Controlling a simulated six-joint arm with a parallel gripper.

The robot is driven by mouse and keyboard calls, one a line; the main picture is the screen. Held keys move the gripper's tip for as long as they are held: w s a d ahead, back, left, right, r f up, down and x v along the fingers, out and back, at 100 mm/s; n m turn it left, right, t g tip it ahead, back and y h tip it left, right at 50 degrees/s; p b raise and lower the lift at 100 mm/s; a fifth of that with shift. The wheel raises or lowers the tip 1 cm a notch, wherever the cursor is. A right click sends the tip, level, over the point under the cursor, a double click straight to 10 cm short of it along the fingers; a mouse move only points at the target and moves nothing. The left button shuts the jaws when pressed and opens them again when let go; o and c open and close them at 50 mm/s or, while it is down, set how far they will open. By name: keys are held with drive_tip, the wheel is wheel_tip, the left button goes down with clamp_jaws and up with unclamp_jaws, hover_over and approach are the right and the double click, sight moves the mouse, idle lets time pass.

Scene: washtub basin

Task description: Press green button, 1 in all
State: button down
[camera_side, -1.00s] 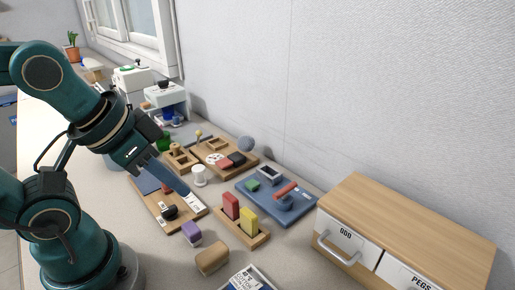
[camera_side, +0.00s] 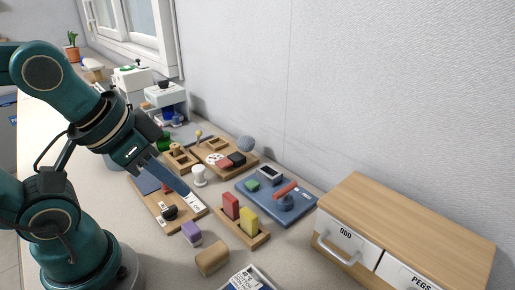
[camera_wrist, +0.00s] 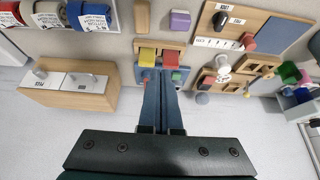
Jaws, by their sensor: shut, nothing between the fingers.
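The green button (camera_side: 251,186) is a small block on the left part of a blue panel (camera_side: 262,201). It also shows in the wrist view (camera_wrist: 177,76), just right of my fingertips, with the panel partly hidden behind the fingers. My gripper (camera_side: 186,193) is shut and empty. In the side view, its long blue fingers point down over a wooden board, left of the blue panel. The fingertips look apart from the green button; their height above the board is hard to tell.
A wooden holder with a red and a yellow block (camera_side: 248,218) stands in front of the panel. The panel also carries a red lever (camera_side: 286,188) and a small screen (camera_side: 269,173). A drawer cabinet (camera_side: 400,225) stands at right. A white knob (camera_side: 199,174) is near the fingers.

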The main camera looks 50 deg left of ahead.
drive_tip(key=w+a+r+m+t+y, duration=0.1)
drive_tip(key=w+a+r+m+t, duration=0.3)
drive_tip(key=w+m, duration=0.4)
drive_tip(key=w+a+r+m+t+y, duration=0.1)
drive_tip(key=w+a+r+m+t, duration=0.1)
drive_tip(key=w+r+m+t, duration=0.45)
drive_tip(key=m+g+h, duration=0.5)
drive_tip(key=m+g, duration=0.2)
drive_tip(key=m, duration=0.9)
hover_over(248, 185)
wheel_tip(248, 185, down, 13)
drive_tip(key=shift+f, duration=4.4)
